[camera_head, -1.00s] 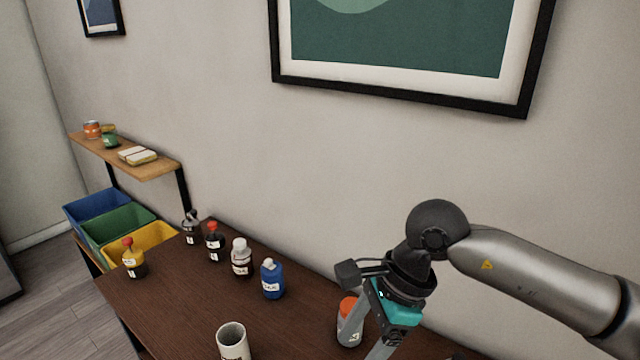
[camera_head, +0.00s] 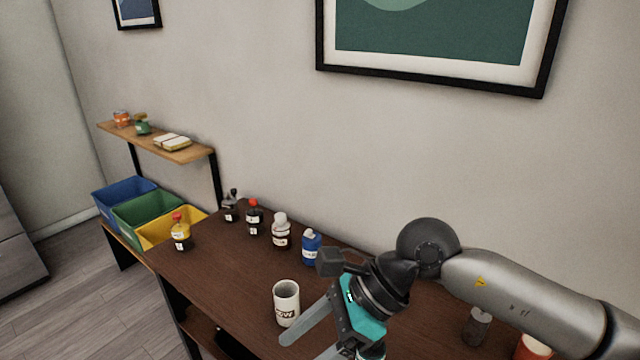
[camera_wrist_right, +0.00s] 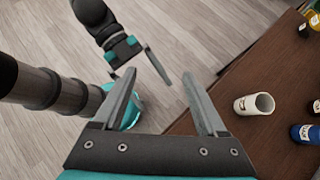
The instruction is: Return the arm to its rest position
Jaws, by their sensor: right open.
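My right arm (camera_head: 530,290) comes in from the right in the head view, bent at a dark round joint. Its gripper (camera_head: 303,350) is tilted down to the left, near the table's front edge and below the white mug (camera_head: 286,303). In the right wrist view this gripper (camera_wrist_right: 159,75) has its two grey fingers spread with nothing between them. Beyond them, another gripper of mine (camera_wrist_right: 143,66), the left one, hangs over the floor. Its jaw state is unclear. My left arm is not in the head view.
The brown table (camera_head: 235,275) holds several bottles, including a blue one (camera_head: 311,247), along the back. Coloured bins (camera_head: 150,212) and a shelf (camera_head: 190,152) are at left.

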